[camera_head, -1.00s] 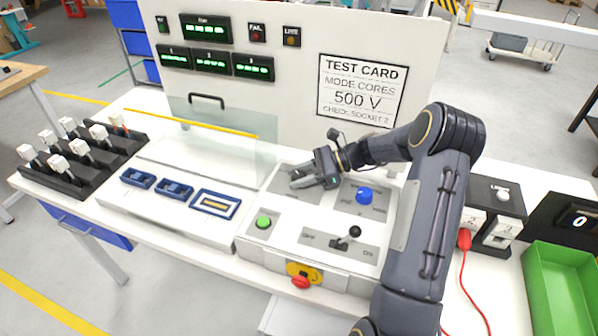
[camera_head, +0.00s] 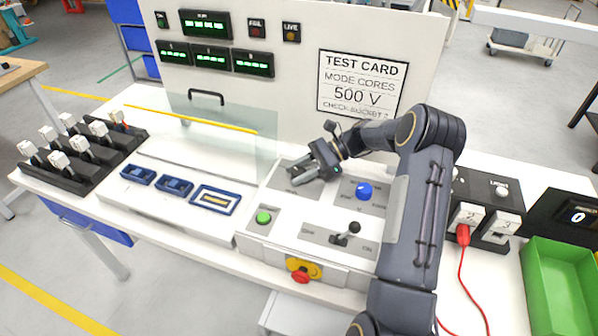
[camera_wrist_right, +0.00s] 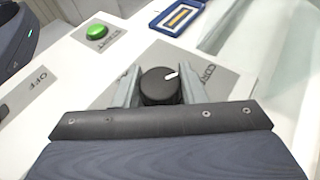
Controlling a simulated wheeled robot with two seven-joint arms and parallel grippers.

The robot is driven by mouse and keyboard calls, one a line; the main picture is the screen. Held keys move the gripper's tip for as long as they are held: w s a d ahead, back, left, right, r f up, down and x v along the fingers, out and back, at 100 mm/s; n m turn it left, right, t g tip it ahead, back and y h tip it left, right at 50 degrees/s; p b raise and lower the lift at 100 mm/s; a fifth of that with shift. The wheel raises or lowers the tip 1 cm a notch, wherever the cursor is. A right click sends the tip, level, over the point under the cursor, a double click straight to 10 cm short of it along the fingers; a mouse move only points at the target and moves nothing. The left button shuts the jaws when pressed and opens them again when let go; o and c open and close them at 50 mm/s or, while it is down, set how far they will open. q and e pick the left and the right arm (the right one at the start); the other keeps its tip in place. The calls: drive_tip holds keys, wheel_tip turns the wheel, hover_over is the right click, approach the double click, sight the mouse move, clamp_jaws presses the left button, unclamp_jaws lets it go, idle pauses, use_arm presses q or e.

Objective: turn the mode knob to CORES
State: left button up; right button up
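The mode knob (camera_wrist_right: 160,88) is black and round with a white pointer mark, and it shows in the right wrist view. The pointer is at the upper right, towards the partly hidden CORES label (camera_wrist_right: 208,72). My right gripper (camera_wrist_right: 161,88) has one finger on each side of the knob, and the fingers appear to press against it. In the head view my right gripper (camera_head: 302,178) is low over the grey plate at the back left of the control panel (camera_head: 287,232) and hides the knob. My left gripper is not in view.
In front are a green button (camera_head: 263,217), a black OFF/ON lever (camera_head: 346,236) and a red emergency button (camera_head: 300,277). A clear guard (camera_head: 235,140) with a yellow edge stands to the left. The test card (camera_head: 361,84) is behind.

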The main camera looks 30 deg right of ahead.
drive_tip(key=o, duration=0.4)
drive_tip(key=shift+r, duration=0.25)
wheel_tip(320, 180, up, 2)
drive_tip(key=shift+r, duration=0.1)
drive_tip(key=s+a+r+b, duration=0.1)
drive_tip(key=s+a+r, duration=0.1)
drive_tip(key=s+r, duration=0.1)
drive_tip(key=s+a+r+b, duration=0.1)
drive_tip(key=s+a+r, duration=0.2)
drive_tip(key=s+r, duration=0.1)
drive_tip(key=s+a+r+b, duration=0.1)
drive_tip(key=s+a+r, duration=0.1)
drive_tip(key=s, duration=0.3)
drive_tip(key=shift+a+r+b, duration=0.2)
drive_tip(key=shift+r+b, duration=0.2)
drive_tip(key=shift+r, duration=0.3)
drive_tip(key=s+a+f+n+t+h, duration=0.1)
drive_tip(key=s+f+n+h, duration=0.1)
drive_tip(key=s+n, duration=0.3)
drive_tip(key=s+a+f+n+t+h, duration=0.1)
drive_tip(key=s+f+n+h, duration=0.1)
drive_tip(key=s+n+h, duration=0.2)
drive_tip(key=s+a+f+n+t+h, duration=0.1)
drive_tip(key=s+a+f+n+h, duration=0.1)
drive_tip(key=s+n, duration=0.6)
drive_tip(key=shift+s+a+f+n+h, duration=0.1)
drive_tip(key=shift+f+n+h, duration=0.2)
drive_tip(key=shift+n+h, duration=0.45)
